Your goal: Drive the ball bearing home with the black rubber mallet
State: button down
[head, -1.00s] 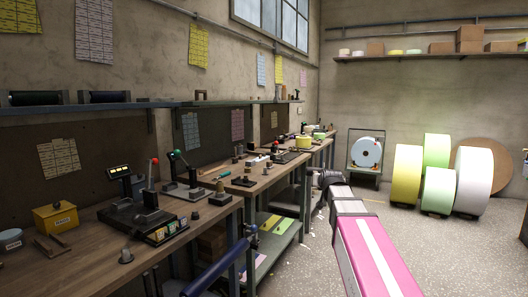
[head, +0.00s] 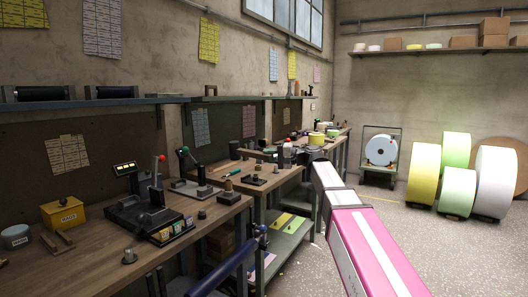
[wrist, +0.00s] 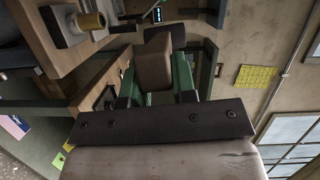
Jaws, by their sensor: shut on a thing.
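My gripper shows in the wrist view with green fingers (wrist: 155,88), shut on a tapered brown piece. A dark piece (wrist: 165,34) sits at its far end; this looks like the handle and head of the black rubber mallet (wrist: 153,62), seen end-on. In the head view my arm reaches forward to the right of the benches. Its dark end (head: 314,156) is near the far bench, and the held thing cannot be made out there. I cannot pick out the ball bearing for certain. A metal cylinder with a yellow end (wrist: 75,27) is on a wooden surface in the wrist view.
The near wooden bench (head: 85,275) carries a lever press (head: 150,215), a yellow box (head: 63,214) and a small metal knob (head: 129,256). Large rolls (head: 424,175) stand at the back right. The floor between is clear.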

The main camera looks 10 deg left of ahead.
jog(key=s+a+r+g, duration=0.1)
jog(key=s+r+g, duration=0.1)
jog(key=shift+a+r, duration=0.35)
jog(key=shift+a, duration=0.05)
jog(key=shift+w+d+f, duration=0.1)
notch_tip(320, 180, down, 10)
jog(key=shift+f, duration=0.25)
dwell(0.6)
dwell(0.3)
jog(key=shift+r, duration=2.8)
